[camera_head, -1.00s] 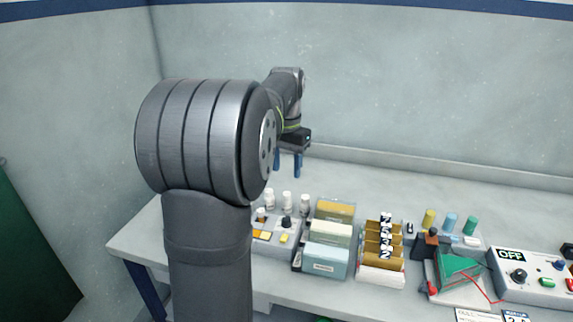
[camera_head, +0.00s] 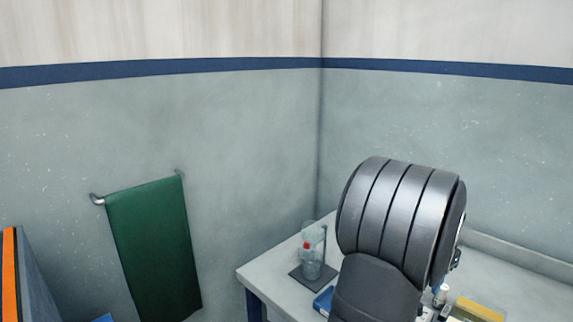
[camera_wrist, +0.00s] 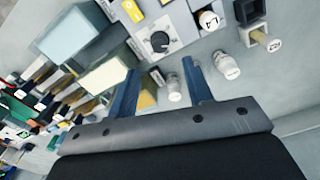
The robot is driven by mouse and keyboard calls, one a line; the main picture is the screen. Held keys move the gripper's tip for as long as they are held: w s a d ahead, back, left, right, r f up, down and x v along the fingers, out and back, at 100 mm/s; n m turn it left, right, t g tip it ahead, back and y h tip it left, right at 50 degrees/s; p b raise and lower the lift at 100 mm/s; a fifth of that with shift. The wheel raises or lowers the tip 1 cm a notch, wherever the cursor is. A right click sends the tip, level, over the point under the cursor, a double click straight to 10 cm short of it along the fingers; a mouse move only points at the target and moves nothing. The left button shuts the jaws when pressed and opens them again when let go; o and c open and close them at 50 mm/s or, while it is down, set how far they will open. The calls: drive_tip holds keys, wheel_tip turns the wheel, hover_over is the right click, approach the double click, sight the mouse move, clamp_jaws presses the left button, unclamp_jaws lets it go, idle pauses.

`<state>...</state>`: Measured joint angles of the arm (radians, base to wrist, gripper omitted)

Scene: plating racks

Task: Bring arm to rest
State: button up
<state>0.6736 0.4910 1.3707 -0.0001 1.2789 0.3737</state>
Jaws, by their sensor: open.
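My gripper (camera_wrist: 159,66) shows in the wrist view with its two blue fingers apart and nothing held between them. It points down over the bench. A small white bottle (camera_wrist: 173,90) shows between the fingers in the picture, below them; the gap in height cannot be judged. In the head view my arm's large grey joint covers most of the gripper and the bench behind it.
Beside the fingers are a control box with a black knob (camera_wrist: 160,42), a white bottle (camera_wrist: 225,65) and cream and pale blue boxes (camera_wrist: 72,36). A clear vessel (camera_head: 312,262) stands at the bench's (camera_head: 258,272) left end. A green towel (camera_head: 153,245) hangs on the wall.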

wheel_tip(320, 180, down, 9)
drive_tip(key=shift+r, duration=0.2)
drive_tip(key=shift+r, duration=0.1)
